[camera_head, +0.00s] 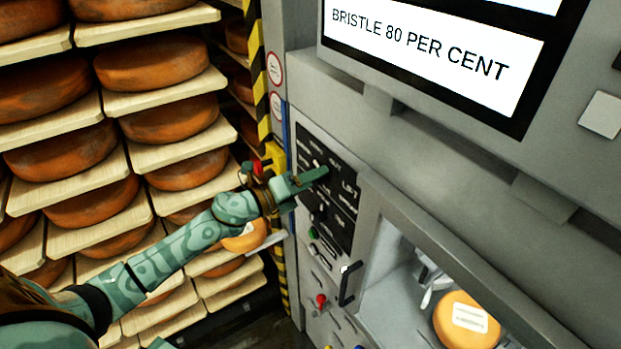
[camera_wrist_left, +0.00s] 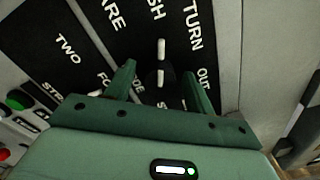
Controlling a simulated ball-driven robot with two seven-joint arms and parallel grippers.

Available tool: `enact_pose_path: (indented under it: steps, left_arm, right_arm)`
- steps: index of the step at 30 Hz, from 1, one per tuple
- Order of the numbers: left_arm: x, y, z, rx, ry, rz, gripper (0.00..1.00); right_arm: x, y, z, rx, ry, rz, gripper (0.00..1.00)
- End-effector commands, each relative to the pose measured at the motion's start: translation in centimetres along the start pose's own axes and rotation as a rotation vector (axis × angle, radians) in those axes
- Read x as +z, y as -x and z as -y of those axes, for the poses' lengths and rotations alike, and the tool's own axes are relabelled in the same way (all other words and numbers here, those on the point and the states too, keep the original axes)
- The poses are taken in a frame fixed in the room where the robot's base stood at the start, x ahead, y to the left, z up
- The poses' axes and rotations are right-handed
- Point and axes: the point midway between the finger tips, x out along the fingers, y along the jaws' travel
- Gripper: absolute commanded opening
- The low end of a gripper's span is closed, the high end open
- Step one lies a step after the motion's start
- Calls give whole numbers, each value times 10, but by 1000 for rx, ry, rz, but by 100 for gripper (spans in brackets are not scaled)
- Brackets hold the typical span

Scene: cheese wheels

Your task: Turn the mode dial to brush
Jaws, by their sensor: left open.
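The mode dial (camera_wrist_left: 161,77) is a small dark knob with a white line, on a black lettered panel (camera_wrist_left: 85,38). In the left wrist view its white marks stand nearly upright, below a word ending in "SH". I cannot tell which position is set. My left gripper (camera_wrist_left: 160,72) is open, one green finger on each side of the dial. Whether the fingers touch it is unclear. In the head view my left gripper (camera_head: 318,174) reaches the black panel (camera_head: 343,215) and hides part of it, including the dial. My right gripper is not in view.
A screen (camera_head: 430,62) above reads "BRISTLE 80 PER CENT". Below the panel are a green button (camera_head: 312,233), a red knob (camera_head: 321,300) and a black handle (camera_head: 347,284). An orange cheese wheel (camera_head: 466,320) sits in the machine's opening. Shelves of cheese wheels (camera_head: 150,65) stand left.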

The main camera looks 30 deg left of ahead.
Motion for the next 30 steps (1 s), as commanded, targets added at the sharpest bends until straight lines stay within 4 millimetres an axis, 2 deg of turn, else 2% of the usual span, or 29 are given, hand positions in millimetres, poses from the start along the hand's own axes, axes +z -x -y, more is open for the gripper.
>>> enact_pose_path:
  steps: [4,8,15,21,25,30]
  left_arm:
    - [-1,6,-1,0,0,-1,54]
    - [-3,26,-3,2,-2,-3,54]
    - [-5,91,-6,4,2,-4,54]
    - [-3,135,-4,3,2,-2,54]
    - [-2,153,-3,2,3,0,54]
    - [0,163,-1,1,1,0,54]
  right_arm:
    - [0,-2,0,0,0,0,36]
    - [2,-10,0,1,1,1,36]
    - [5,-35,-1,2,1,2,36]
    - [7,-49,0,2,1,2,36]
    - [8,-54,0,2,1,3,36]
    - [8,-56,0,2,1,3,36]
